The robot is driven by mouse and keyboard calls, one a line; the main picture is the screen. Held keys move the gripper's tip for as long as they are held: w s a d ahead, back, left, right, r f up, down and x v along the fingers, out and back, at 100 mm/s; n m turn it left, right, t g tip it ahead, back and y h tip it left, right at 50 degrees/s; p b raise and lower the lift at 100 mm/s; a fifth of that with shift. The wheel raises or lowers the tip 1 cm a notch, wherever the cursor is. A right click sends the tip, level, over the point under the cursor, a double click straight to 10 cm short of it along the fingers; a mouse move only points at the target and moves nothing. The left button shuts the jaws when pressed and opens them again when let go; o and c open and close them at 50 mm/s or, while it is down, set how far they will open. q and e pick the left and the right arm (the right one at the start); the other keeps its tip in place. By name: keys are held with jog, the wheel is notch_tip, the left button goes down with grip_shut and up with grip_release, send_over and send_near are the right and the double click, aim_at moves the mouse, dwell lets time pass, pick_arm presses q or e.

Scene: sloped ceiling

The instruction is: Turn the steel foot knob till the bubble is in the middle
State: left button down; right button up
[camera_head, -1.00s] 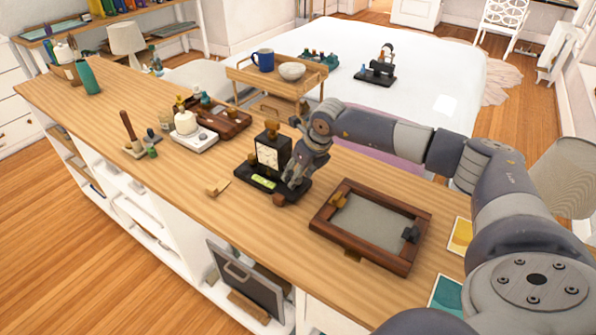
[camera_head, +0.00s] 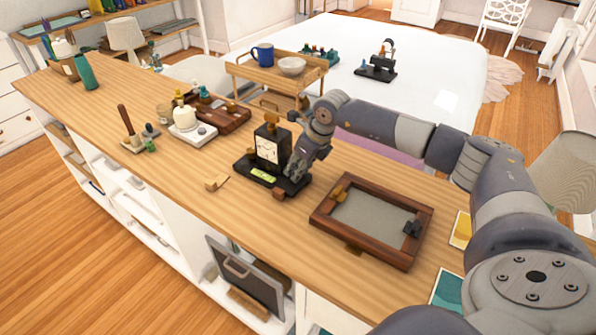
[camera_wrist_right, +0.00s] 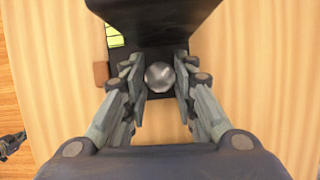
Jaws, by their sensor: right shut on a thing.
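The black clock-like device (camera_head: 268,150) stands upright on a black base (camera_head: 250,172) on the wooden counter. A yellow-green bubble vial (camera_head: 263,175) lies on the front of the base; part of it also shows in the wrist view (camera_wrist_right: 114,36). The bubble's place in it is too small to tell. The round steel foot knob (camera_wrist_right: 159,76) sits between the fingers of my right gripper (camera_wrist_right: 160,80), which is shut on it. In the head view the right gripper (camera_head: 298,172) comes down at the base's right end and hides the knob. My left gripper is not in view.
A wooden frame with a grey panel (camera_head: 375,215) lies close to the right of the device. A small wooden block (camera_head: 216,183) lies to its left. A white device (camera_head: 188,125) and a brown tray (camera_head: 225,117) stand further left. The counter's front strip is mostly clear.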

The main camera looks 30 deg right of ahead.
jog(key=shift+n+b, duration=0.45)
jog(key=shift+n, duration=0.35)
jog(key=shift+y, duration=0.3)
jog(key=o, duration=1.1)
jog(key=shift+c, duration=0.2)
jog(key=v, duration=1.2)
jog(key=shift+w, duration=0.15)
